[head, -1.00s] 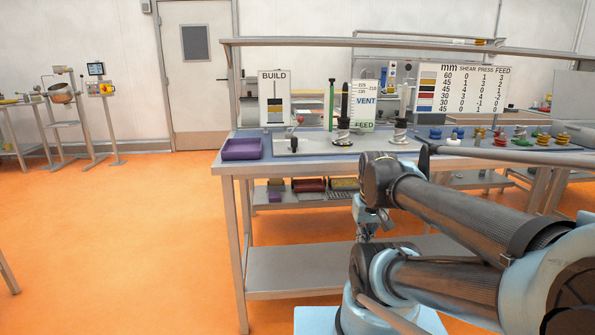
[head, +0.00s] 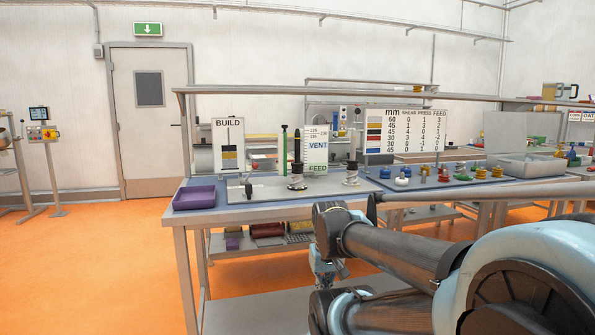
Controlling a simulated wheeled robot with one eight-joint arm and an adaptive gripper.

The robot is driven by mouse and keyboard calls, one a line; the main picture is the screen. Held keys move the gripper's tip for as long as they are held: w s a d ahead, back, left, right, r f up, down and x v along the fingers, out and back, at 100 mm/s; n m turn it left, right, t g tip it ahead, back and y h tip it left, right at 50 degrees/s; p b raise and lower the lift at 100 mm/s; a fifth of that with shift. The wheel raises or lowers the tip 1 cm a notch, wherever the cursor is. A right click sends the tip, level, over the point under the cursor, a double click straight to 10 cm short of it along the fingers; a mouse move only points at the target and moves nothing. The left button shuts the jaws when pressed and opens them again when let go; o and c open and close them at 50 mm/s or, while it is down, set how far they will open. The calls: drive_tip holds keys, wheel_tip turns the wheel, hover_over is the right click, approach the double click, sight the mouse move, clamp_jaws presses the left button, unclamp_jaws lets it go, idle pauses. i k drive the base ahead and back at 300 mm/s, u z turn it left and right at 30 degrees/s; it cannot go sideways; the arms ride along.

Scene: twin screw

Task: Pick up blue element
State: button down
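Small blue elements stand on the workbench (head: 215,212), right of the build plate; one blue element (head: 385,173) is at the left end of a group of coloured elements. Another blue element (head: 407,171) stands just behind a white one (head: 402,182). My gripper (head: 323,274) hangs in front of the bench, below its top and well away from the blue elements. It is small and partly hidden by my arm, so its fingers cannot be made out.
A purple tray (head: 194,198) sits at the bench's left end. The build plate (head: 262,190) carries two screw posts. Red and yellow elements (head: 480,172) and a grey bin (head: 525,166) lie to the right. An overhead rail (head: 260,90) spans the bench.

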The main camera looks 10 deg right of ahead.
sight(385, 174)
drive_tip(key=u, duration=0.6)
drive_tip(key=k, duration=0.9)
drive_tip(key=z, duration=0.7)
drive_tip(key=i, duration=1.05)
drive_tip(key=u, duration=0.05)
